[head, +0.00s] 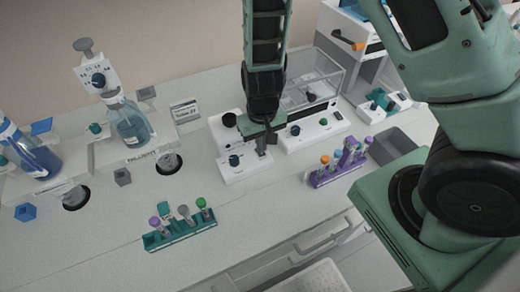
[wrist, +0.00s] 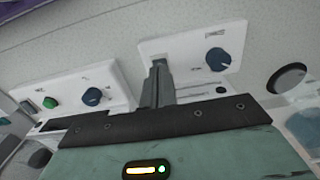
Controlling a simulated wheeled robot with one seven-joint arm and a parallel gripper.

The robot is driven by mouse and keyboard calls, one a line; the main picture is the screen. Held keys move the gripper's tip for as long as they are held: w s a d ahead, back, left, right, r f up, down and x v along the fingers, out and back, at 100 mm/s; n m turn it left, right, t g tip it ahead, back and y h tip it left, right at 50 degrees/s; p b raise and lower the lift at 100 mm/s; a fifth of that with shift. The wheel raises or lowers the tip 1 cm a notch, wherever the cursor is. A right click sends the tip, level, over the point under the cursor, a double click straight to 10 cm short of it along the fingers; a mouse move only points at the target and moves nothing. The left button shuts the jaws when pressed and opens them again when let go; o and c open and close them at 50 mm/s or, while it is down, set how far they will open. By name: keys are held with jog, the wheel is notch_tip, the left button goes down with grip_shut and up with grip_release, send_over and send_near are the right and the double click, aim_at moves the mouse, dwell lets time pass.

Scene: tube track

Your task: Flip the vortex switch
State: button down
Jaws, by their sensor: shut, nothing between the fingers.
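The vortex mixer (head: 241,173) appears to be the white device with a dark round cup on top and a dark blue knob (head: 233,160) on its front panel. My gripper (head: 261,151) is shut and empty, pointing down at the right part of that panel. In the wrist view the closed fingers (wrist: 158,70) overlap the left part of the white panel (wrist: 185,46), with the blue knob (wrist: 216,60) to their right. The switch itself cannot be made out; the fingers may hide it. I cannot tell whether the fingertips touch the panel.
A second white device (head: 312,132) with a green button and blue knob stands close on the right. A teal tube rack (head: 180,236) and a purple tube rack (head: 338,170) stand nearer the front. Bottles stand at left. The bench front centre is clear.

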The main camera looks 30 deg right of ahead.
jog(key=shift+f+b, duration=0.8)
jog(key=shift+f, duration=0.15)
dwell(0.4)
jog(key=shift+r, duration=0.1)
notch_tip(320, 180, up, 7)
jog(key=p, duration=0.6)
jog(key=shift+p, duration=0.35)
jog(key=s+a+r+n+y+b, duration=0.2)
jog(key=s+a+r+n+b, duration=0.2)
jog(key=s+a+r+b, duration=0.3)
jog(key=s+r+n+h+b, duration=0.1)
jog(key=s+r+n+b, duration=0.1)
jog(key=s, duration=0.8)
jog(key=shift+d+r+n+b, duration=0.35)
jog(key=shift+n+b, duration=0.55)
jog(key=shift+b, duration=0.35)
